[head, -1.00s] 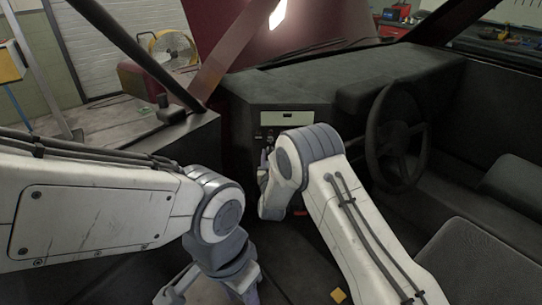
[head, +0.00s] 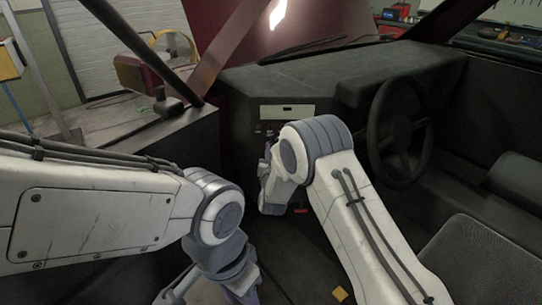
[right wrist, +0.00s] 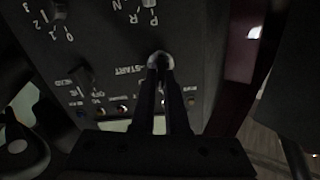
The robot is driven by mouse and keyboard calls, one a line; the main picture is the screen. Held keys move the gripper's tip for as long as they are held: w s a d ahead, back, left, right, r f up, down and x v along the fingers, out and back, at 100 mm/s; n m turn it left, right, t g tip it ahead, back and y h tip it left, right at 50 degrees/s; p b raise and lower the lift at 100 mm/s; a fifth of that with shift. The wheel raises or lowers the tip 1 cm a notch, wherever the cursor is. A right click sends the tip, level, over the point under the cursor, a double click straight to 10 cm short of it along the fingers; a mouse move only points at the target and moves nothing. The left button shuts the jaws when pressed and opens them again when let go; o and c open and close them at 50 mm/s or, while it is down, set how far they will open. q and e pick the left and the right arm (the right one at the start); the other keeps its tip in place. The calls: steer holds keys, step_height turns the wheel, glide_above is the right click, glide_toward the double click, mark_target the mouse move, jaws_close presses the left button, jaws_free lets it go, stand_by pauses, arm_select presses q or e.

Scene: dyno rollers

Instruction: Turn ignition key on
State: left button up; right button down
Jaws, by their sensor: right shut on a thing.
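In the right wrist view, my right gripper (right wrist: 160,66) is shut on the ignition key (right wrist: 160,57), a small light-grey piece on the dark panel beside the START lettering. The fingers hide most of the key, and I cannot tell its angle. In the head view, my right gripper (head: 265,172) is against the dashboard panel, partly hidden by my right wrist. My left gripper (head: 205,292) hangs low at the bottom edge, away from the panel, and is cut off by the frame.
Other dark knobs (right wrist: 84,76) with white lettering sit left of the key. A windshield pillar (head: 140,50) crosses the upper left.

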steer(key=shift+d+f+m+b, duration=0.1)
steer(key=shift+d+m+b, duration=0.05)
steer(key=shift+m+b, duration=1.45)
steer(key=shift+d+f+m+b, duration=0.1)
steer(key=shift+m+b, duration=1.4)
steer(key=shift+b, duration=0.05)
steer(key=shift+r, duration=0.1)
steer(key=c, duration=0.9)
jaws_free()
steer(key=s, duration=1)
steer(key=shift+s+d+b, duration=0.1)
steer(key=shift+s+b, duration=0.1)
steer(key=shift+b, duration=0.1)
